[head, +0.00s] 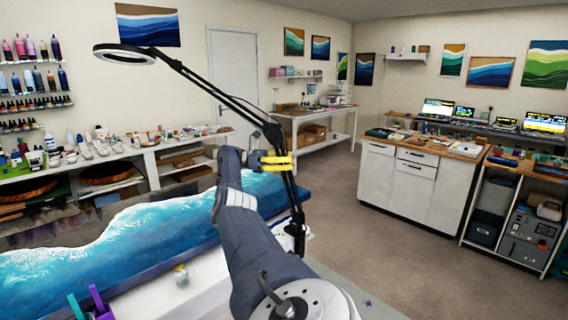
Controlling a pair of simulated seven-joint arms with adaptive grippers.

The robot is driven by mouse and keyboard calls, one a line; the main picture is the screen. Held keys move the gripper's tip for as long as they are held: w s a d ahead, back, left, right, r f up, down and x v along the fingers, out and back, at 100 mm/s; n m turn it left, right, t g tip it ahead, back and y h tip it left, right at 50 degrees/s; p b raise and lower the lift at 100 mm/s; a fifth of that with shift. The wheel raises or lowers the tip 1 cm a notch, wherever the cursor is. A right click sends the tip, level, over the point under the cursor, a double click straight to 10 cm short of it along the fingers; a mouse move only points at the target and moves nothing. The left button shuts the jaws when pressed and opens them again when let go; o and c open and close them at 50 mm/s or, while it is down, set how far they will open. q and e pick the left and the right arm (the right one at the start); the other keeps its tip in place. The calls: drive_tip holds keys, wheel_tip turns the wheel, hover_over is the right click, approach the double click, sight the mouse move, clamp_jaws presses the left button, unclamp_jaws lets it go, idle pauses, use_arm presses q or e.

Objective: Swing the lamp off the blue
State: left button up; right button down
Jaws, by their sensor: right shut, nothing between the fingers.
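The black lamp has a ring-shaped head (125,54) at upper left and a long jointed arm (215,88) running down right to an elbow, then down to its foot at the right end of the blue seascape panel (130,240). In the picture the head shows against the back wall; I cannot tell exactly which part of the panel lies under it. My right gripper (274,164) is shut and empty, with its yellow fingers at the lamp's lower arm. I cannot tell whether they touch it. My left gripper is out of view.
Purple and teal upright items (98,303) stand at the lower left edge. Shelves of bottles and a cluttered counter (140,150) line the left. A white cabinet (405,185) stands right; the floor (360,235) between is clear.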

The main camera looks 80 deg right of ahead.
drive_tip(key=shift+w+f, duration=0.1)
drive_tip(key=shift+w, duration=0.15)
drive_tip(key=c, duration=1.8)
unclamp_jaws()
drive_tip(key=shift+w, duration=0.35)
drive_tip(key=o, duration=0.3)
drive_tip(key=shift+s, duration=0.3)
drive_tip(key=shift+o, duration=0.2)
